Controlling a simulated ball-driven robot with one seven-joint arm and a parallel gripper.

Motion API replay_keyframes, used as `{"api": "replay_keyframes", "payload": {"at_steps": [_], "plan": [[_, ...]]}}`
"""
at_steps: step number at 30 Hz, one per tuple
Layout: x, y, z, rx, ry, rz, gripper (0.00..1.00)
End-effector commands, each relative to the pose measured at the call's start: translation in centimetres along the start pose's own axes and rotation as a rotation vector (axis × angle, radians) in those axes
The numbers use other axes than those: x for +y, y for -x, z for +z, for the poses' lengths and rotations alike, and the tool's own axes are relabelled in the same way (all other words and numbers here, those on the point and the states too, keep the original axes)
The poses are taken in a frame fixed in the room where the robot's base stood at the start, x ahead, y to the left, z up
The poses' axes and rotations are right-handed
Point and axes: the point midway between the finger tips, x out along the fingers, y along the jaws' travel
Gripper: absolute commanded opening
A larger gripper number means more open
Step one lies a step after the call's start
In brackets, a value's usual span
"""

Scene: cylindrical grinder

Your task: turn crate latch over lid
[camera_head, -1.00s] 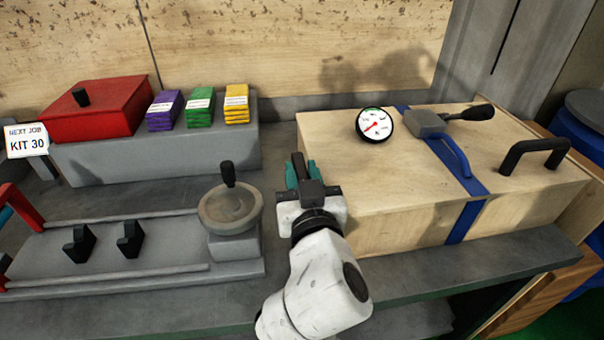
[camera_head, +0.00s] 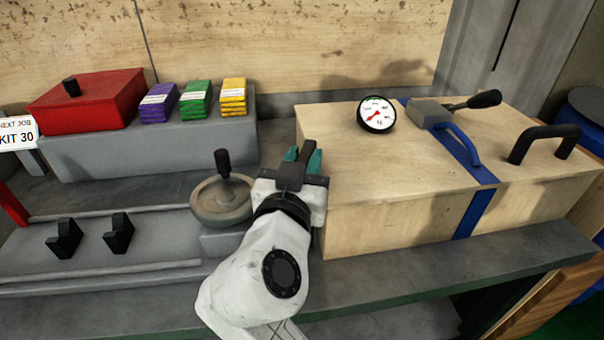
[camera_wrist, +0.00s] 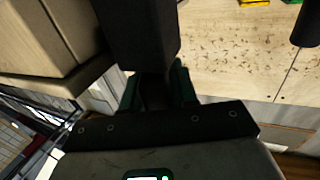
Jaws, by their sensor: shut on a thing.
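The crate is a pale wooden box (camera_head: 350,205) with a flat lid (camera_head: 400,165) at the right of the head view. A black bar (camera_head: 306,151), which looks like the crate latch, stands at the crate's left side and leans right, its top near the lid's left edge. My gripper (camera_head: 301,160), with teal fingers, is shut on this bar. In the wrist view the dark bar (camera_wrist: 140,35) passes between the teal fingers of my gripper (camera_wrist: 157,85). Where the bar joins the crate is hidden.
On the lid are a round gauge (camera_head: 377,114), a grey tool with a black knob (camera_head: 430,112) and a black handle (camera_head: 545,143). A blue strap (camera_head: 472,212) crosses the crate. A handwheel (camera_head: 221,200) stands close left of my arm. A red box (camera_head: 90,100) sits behind.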

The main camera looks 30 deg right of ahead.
Motion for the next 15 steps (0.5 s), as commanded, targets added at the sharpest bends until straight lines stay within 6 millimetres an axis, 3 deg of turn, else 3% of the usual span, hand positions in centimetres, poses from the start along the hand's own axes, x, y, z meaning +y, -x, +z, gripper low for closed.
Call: {"api": "replay_keyframes", "payload": {"at_steps": [15], "plan": [[0.27, 0.04, 0.19, 0.002, 0.001, 0.408, 0.00]]}}
